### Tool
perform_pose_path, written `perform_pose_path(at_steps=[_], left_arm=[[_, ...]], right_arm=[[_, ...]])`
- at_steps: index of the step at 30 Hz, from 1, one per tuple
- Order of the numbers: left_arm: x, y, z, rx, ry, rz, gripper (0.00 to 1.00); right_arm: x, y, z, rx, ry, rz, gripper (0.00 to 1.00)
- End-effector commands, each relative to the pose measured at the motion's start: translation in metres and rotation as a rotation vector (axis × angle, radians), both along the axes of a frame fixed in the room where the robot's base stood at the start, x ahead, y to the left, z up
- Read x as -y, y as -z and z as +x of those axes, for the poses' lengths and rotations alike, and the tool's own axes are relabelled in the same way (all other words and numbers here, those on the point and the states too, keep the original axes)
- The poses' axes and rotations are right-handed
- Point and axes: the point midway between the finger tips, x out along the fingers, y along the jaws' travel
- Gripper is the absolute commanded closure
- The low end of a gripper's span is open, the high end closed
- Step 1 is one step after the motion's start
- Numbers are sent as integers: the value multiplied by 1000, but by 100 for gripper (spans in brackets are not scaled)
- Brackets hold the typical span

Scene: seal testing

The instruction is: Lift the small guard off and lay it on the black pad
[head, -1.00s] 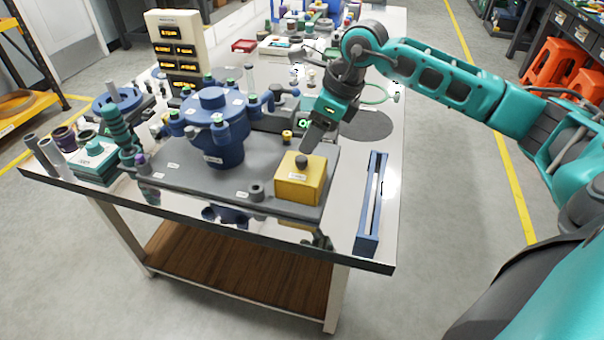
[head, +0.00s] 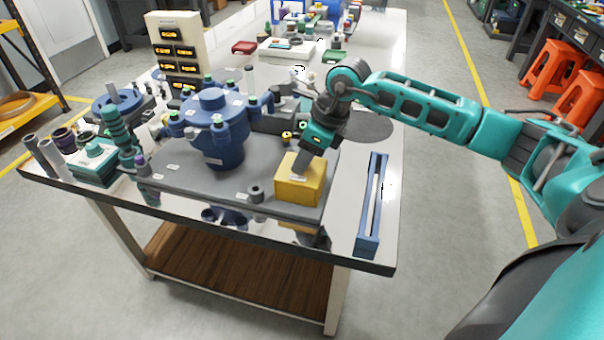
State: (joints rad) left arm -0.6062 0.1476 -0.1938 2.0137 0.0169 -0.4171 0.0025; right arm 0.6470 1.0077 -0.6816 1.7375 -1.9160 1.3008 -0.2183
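The small guard is a yellow box (head: 298,185), sitting at the right end of the grey base plate (head: 205,187). My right gripper (head: 304,162) points down at the guard's top, where it hides the black knob. Its fingers overlap the knob's place, and I cannot tell whether they are closed on it. The black pad is a dark round disc (head: 372,126) lying flat and bare on the table behind and to the right of the guard, partly behind my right arm. My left gripper is not in view.
A blue vessel (head: 218,140) with clamps stands on the plate left of the guard. A long blue tray (head: 370,205) lies to the right. Bare table shows between plate and tray.

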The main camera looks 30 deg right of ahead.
Motion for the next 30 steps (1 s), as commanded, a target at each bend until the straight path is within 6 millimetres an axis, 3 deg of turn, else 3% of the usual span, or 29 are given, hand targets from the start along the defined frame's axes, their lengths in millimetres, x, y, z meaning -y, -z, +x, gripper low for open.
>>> perform_pose_path(at_steps=[12, 30], left_arm=[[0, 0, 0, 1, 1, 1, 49], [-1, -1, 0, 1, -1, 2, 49]], right_arm=[[0, -1, 0, 1, 0, 1, 100], [0, -4, 1, 4, 1, 1, 100]])
